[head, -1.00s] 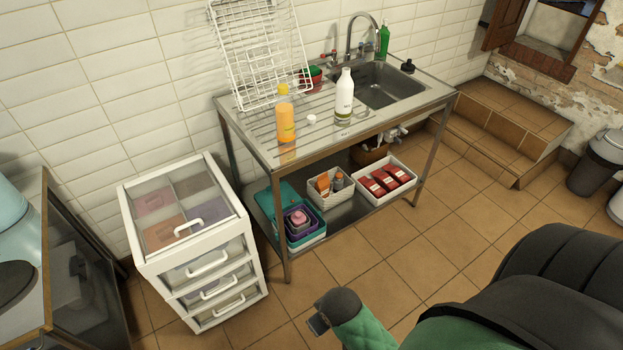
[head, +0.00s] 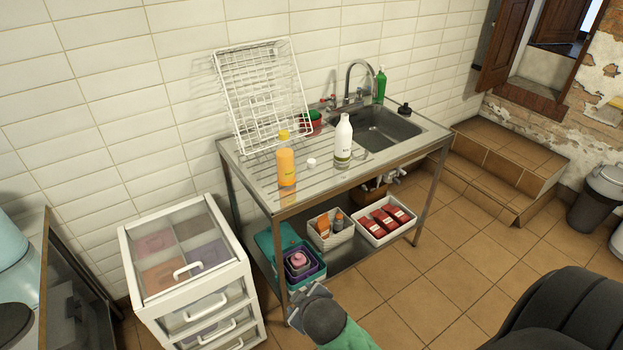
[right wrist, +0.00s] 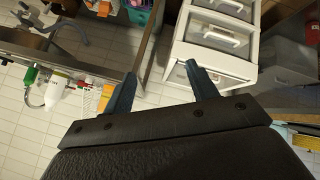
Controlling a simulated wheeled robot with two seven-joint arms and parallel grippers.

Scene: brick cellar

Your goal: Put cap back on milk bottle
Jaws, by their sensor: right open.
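A white bottle with a green label (head: 343,140) stands upright on the metal drainboard beside the sink. It also shows in the right wrist view (right wrist: 53,94). A small white cap (head: 311,162) lies on the drainboard to the left of the bottle, apart from it. The bottle's top is too small to read in detail. My right gripper (head: 297,306) is low in front of the sink unit, well below and away from bottle and cap. In the right wrist view its jaws (right wrist: 160,72) are open and empty. My left gripper is not in view.
A yellow-orange bottle (head: 286,166) stands left of the cap, near the drainboard's front edge. A white wire rack (head: 262,95) leans behind. A sink (head: 375,128) lies to the right. A drawer unit (head: 190,270) stands left; a lower shelf holds boxes.

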